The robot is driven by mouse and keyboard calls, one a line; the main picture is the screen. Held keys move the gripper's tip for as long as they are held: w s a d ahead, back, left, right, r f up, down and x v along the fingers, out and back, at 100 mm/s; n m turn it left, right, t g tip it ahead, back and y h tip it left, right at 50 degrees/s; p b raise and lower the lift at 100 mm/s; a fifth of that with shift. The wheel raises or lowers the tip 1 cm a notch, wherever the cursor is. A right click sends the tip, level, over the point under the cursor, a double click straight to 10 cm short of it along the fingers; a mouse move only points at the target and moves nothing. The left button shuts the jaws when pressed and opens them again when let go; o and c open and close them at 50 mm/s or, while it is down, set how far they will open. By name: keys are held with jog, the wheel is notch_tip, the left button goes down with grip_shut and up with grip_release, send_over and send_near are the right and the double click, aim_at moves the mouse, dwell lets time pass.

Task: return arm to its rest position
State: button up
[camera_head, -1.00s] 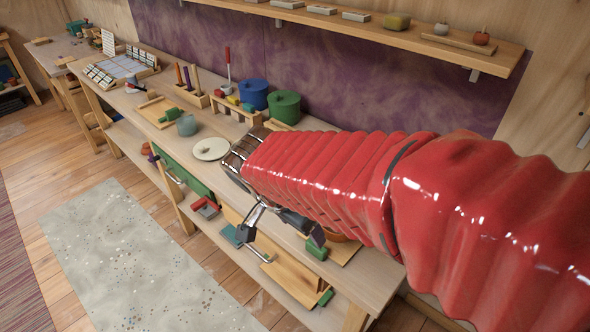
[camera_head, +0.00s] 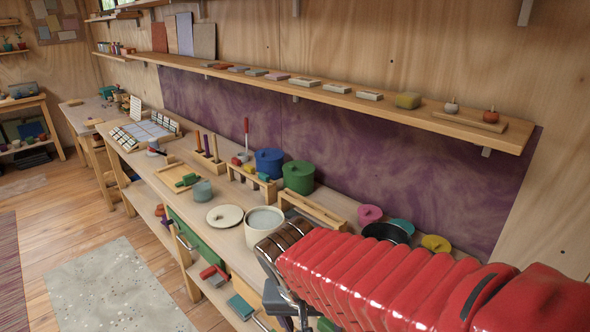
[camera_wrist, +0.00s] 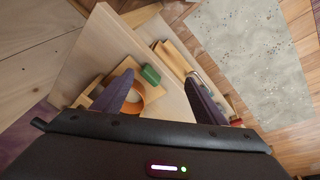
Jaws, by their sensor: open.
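My gripper (camera_wrist: 160,92) is open in the wrist view, with two dark fingers spread apart and nothing held between them. It points down over one end of the workbench (camera_wrist: 100,50). In the head view my red-sleeved arm reaches in from the lower right. My gripper (camera_head: 283,302) is at the bottom edge there, partly cut off, in front of the bench; its fingertips are hard to make out.
A cream pot (camera_head: 264,222) stands on the bench just behind my wrist, beside its pale lid (camera_head: 225,215). Blue (camera_head: 269,162) and green (camera_head: 298,177) pots stand farther back. A black pan (camera_head: 386,233) is behind my arm. A wall shelf (camera_head: 340,97) runs above. Open floor lies left.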

jog(key=s+d+r+t+y, duration=0.1)
jog(key=s+d+r, duration=0.2)
jog(key=d, duration=0.3)
jog(key=s+d+r+n+t, duration=0.1)
jog(key=s+d+r+t, duration=0.1)
jog(key=s+d+r, duration=0.2)
jog(key=shift+d+y, duration=0.4)
jog(key=shift+d, duration=0.8)
